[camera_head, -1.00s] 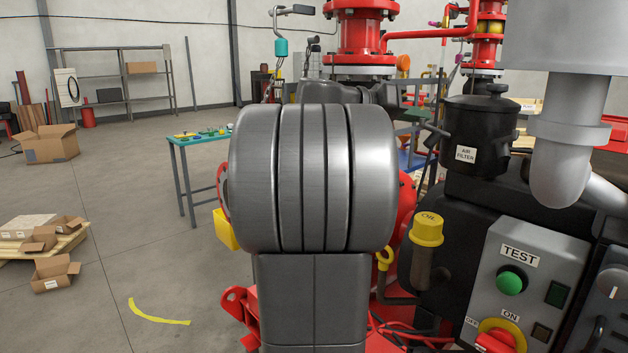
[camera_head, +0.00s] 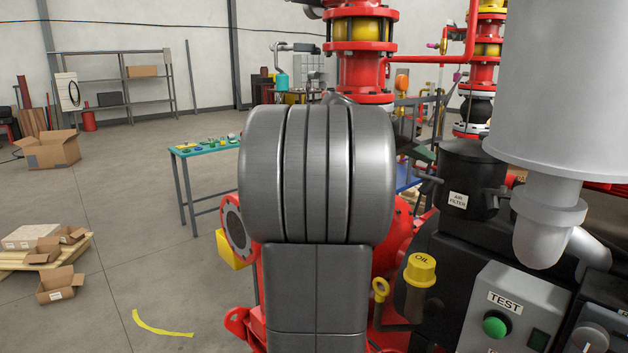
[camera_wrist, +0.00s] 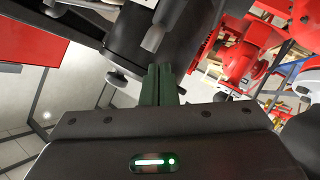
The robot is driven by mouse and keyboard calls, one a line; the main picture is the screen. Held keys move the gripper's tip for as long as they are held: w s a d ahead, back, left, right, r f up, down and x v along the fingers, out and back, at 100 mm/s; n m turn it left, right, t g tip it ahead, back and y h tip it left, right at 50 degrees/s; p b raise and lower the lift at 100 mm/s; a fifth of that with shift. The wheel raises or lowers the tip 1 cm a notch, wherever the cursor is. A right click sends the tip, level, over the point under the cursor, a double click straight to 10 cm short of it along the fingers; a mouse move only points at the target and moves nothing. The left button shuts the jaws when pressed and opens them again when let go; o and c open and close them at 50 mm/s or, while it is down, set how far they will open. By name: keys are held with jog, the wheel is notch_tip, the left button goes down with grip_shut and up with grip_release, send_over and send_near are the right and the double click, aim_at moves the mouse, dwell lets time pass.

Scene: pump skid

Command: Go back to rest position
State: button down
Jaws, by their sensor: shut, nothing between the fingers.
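My gripper (camera_wrist: 160,84) shows in the wrist view as two dark green fingers pressed together, with nothing between them. A black cylindrical body lies just beyond the fingertips; I cannot tell whether they touch. In the head view my large grey arm joint fills the middle and hides part of the pump skid. I cannot make out the gripper clearly there.
Right of my arm are a black air filter (camera_head: 470,180), a grey exhaust pipe (camera_head: 550,215), a yellow oil cap (camera_head: 420,268) and a TEST box (camera_head: 520,305). A teal-topped table (camera_head: 205,147) stands behind left. The left floor is mostly clear, with boxes (camera_head: 48,150).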

jog(key=shift+d+r+g+y+p, duration=0.35)
jog(key=shift+r+y+p, duration=0.55)
jog(key=shift+p, duration=2.4)
jog(key=shift+d+r+y+p, duration=0.15)
jog(key=shift+y+p, duration=0.15)
jog(key=shift+p, duration=0.6)
jog(key=shift+w+b, duration=0.15)
jog(key=shift+b, duration=0.15)
jog(key=shift+w+r, duration=0.15)
jog(key=shift+r, duration=0.05)
jog(key=shift+s+f, duration=0.25)
jog(key=shift+s+f+b, duration=0.15)
jog(key=shift+f+b, duration=0.4)
jog(key=shift+b, duration=0.3)
jog(key=a+f+h+b, duration=0.1)
jog(key=b, duration=0.5)
jog(key=shift+f+h, duration=0.1)
jog(key=shift+h, duration=0.3)
